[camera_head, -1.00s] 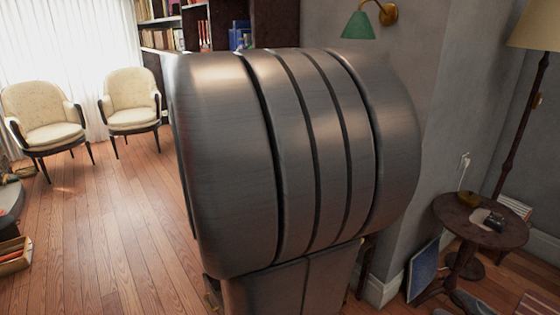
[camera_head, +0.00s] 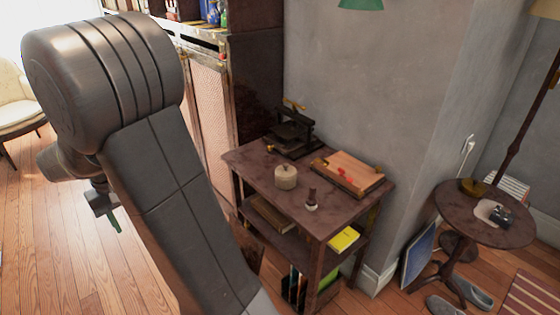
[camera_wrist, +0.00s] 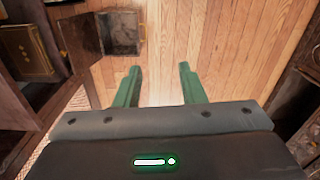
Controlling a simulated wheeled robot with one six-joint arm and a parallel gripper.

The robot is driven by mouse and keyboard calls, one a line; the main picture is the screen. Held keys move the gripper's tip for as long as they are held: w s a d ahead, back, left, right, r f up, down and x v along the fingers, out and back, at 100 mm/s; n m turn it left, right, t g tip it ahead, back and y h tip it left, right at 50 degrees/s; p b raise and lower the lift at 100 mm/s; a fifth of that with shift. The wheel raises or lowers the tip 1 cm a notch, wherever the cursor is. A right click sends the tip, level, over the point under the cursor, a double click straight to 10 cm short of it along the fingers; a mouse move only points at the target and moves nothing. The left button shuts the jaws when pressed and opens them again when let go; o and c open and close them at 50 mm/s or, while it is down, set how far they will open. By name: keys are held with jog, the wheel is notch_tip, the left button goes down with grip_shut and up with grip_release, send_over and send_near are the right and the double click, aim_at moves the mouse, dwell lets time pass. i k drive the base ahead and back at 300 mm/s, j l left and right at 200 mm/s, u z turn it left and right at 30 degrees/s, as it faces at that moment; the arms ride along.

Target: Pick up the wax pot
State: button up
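A small cream-coloured pot with a lid, which looks like the wax pot (camera_head: 286,176), stands upright on top of a dark wooden side table (camera_head: 252,162) in the head view. My gripper (camera_head: 115,222) hangs to the left of the table, over the floor and well apart from the pot. In the wrist view my gripper (camera_wrist: 158,68) has its two green fingers spread with only floor between them. The pot does not show in the wrist view.
A small dark stamp-like object (camera_head: 311,199), a wooden board (camera_head: 347,174) and a black press (camera_head: 290,135) share the tabletop. A cabinet (camera_head: 210,90) stands behind left; a round table (camera_head: 470,215) stands right. Wooden floor lies open at left.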

aim_at(289, 184)
jog(key=i+z, duration=0.45)
jog(key=z, duration=0.25)
jog(key=i+j+z, duration=0.2)
jog(key=z, duration=0.8)
